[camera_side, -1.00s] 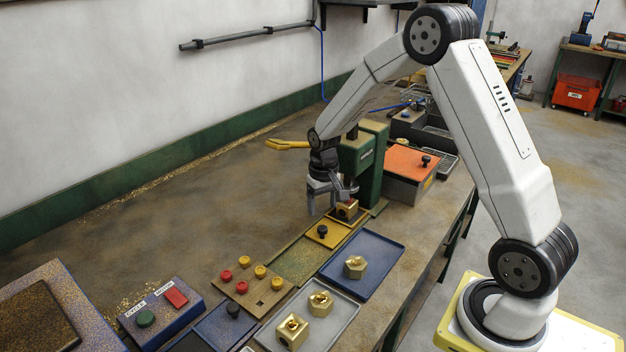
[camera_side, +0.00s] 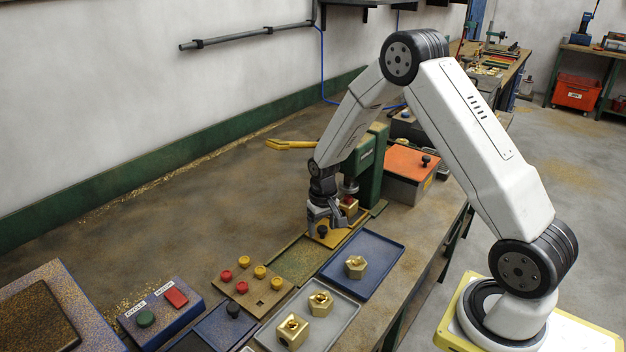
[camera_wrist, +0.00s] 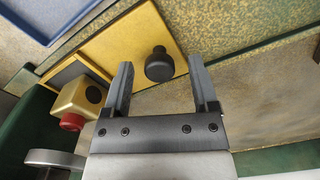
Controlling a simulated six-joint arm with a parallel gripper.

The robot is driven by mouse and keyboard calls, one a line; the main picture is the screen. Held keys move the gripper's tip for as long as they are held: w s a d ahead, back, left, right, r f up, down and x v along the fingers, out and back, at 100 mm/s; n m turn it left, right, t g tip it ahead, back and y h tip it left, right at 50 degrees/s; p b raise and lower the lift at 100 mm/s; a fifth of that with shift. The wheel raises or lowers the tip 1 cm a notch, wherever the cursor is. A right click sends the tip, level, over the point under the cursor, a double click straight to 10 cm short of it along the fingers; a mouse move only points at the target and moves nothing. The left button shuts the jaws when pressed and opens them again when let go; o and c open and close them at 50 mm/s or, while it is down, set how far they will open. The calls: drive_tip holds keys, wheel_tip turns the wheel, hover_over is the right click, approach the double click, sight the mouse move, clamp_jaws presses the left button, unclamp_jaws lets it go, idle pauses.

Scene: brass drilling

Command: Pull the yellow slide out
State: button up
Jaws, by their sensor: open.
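The yellow slide (camera_side: 335,239) lies under the green drill press, with its black knob (camera_side: 322,231) standing on the end away from the press. It also shows in the wrist view (camera_wrist: 120,45), with the knob (camera_wrist: 159,66) there too. My gripper (camera_side: 324,224) is open just above the knob, fingers pointing down. In the wrist view my gripper (camera_wrist: 160,62) has its fingertips on either side of the knob, with gaps on both sides. A brass block (camera_side: 349,207) with a red part sits on the slide's press end. The wrist view shows this block (camera_wrist: 82,98) left of my fingers.
The green drill press (camera_side: 371,165) stands right behind my gripper. A green track (camera_side: 297,262) runs forward from the slide and is clear. A blue tray (camera_side: 375,250) with a brass nut lies to the right. A plate with red and yellow plugs (camera_side: 250,292) lies nearer.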

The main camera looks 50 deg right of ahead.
clamp_jaws()
drive_tip(key=shift+r, duration=0.1)
idle(1.2)
